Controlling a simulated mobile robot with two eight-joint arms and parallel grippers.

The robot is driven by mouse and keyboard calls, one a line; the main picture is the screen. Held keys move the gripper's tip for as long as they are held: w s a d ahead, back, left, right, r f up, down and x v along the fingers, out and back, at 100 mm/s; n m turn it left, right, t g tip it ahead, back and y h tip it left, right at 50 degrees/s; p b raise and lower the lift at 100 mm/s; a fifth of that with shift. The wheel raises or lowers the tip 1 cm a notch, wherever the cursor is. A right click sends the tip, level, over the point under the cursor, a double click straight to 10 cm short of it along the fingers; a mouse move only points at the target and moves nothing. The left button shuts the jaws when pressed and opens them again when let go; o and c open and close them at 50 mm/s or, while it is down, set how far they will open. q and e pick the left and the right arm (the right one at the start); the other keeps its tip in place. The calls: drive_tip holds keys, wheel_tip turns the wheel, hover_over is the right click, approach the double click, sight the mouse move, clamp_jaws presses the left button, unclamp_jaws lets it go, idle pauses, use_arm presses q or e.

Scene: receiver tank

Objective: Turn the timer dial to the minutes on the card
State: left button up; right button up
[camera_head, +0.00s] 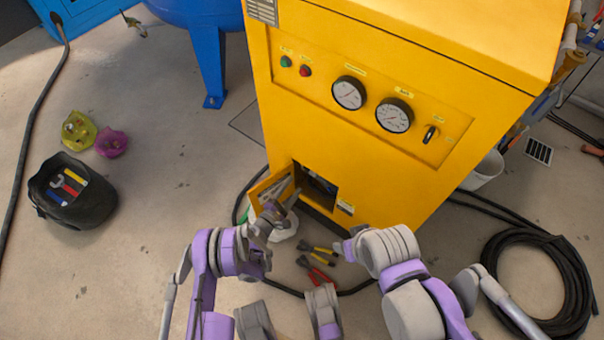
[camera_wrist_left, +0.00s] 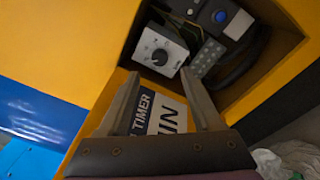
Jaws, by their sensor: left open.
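The timer (camera_wrist_left: 158,50) is a pale box with a black dial (camera_wrist_left: 160,57), inside the open compartment of the yellow cabinet (camera_head: 380,165). The dial's setting is too small to read. The card (camera_wrist_left: 150,115) lies beyond my left fingers and shows "TIMER" and "IN"; its number is not visible. My left gripper (camera_head: 287,197) is at the compartment mouth; in the left wrist view its two fingers (camera_wrist_left: 160,78) are apart, empty, and point towards the timer without visibly touching it. My right gripper (camera_head: 343,247) is low in front of the cabinet, mostly hidden by its arm.
The compartment's yellow door (camera_head: 268,186) hangs open at its left. A second device with a blue button (camera_wrist_left: 220,17) and a grey block (camera_wrist_left: 207,57) sit beside the timer. Pliers (camera_head: 318,270) lie on the floor. A black tool bag (camera_head: 75,205) is far left, coiled hose (camera_head: 540,285) right.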

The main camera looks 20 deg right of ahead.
sight(305, 171)
use_arm(q)
drive_tip(key=b+x, duration=0.1)
drive_tip(key=x, duration=0.6)
drive_tip(key=shift+w, duration=0.1)
clamp_jaws()
